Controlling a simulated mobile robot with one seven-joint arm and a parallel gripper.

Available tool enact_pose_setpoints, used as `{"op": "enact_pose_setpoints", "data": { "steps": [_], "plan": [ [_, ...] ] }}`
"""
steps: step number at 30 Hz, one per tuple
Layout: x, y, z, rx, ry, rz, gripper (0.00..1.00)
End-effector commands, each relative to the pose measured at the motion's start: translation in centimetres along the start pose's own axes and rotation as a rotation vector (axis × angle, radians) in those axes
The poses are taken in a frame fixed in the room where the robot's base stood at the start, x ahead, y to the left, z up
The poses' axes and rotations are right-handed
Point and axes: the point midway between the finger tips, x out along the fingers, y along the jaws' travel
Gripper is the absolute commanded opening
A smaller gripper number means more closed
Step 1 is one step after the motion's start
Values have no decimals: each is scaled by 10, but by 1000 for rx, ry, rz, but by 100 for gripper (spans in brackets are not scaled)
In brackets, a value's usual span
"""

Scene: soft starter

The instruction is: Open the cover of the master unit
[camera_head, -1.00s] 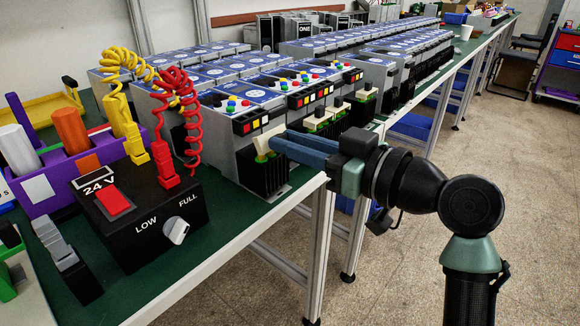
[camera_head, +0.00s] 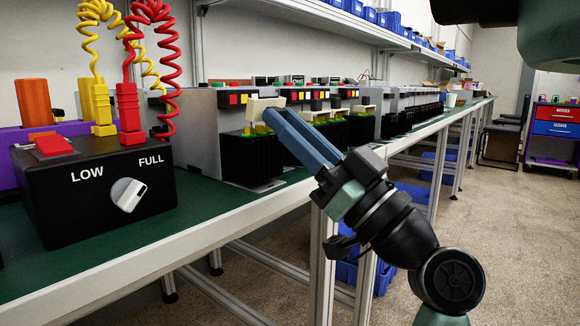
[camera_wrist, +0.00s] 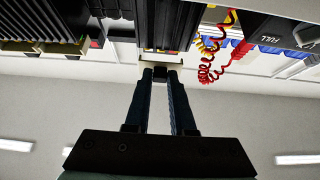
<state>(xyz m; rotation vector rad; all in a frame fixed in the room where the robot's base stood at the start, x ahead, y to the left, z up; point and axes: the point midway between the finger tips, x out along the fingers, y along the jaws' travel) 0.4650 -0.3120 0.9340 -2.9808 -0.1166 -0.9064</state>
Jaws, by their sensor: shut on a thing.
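The master unit (camera_head: 198,128) is the nearest grey unit in the row, with a black ribbed lower front. Its cream cover (camera_head: 262,106) stands out from the front above yellow-green terminals, looking roughly level. My gripper (camera_head: 268,112) reaches up from the lower right, its blue fingers shut on the cover's outer edge. The wrist view shows the two fingertips (camera_wrist: 161,72) closed on the pale cover (camera_wrist: 146,70), with the black ribbed front beyond. The fingers hide part of the cover, so its exact angle is hard to tell.
A black 24 V supply box (camera_head: 95,190) with a white knob and coiled red and yellow cables stands at left. More units with cream covers (camera_head: 322,112) line the green-topped bench (camera_head: 215,207) to the right. The floor in front of the bench is open.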

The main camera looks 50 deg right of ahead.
Motion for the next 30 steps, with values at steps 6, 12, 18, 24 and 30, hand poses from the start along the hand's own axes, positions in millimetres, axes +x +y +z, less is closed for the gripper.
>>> {"op": "enact_pose_setpoints", "data": {
  "steps": [6, 12, 18, 24, 30],
  "plan": [
    [-4, 0, 5, -1, 87, 0, 0],
    [-2, 0, 3, -2, 128, 1, 0],
    [-1, 0, 2, -2, 143, 2, 0],
    [-1, 0, 1, -2, 145, 2, 0],
    [-1, 0, 1, -2, 144, 2, 31]
  ]
}}
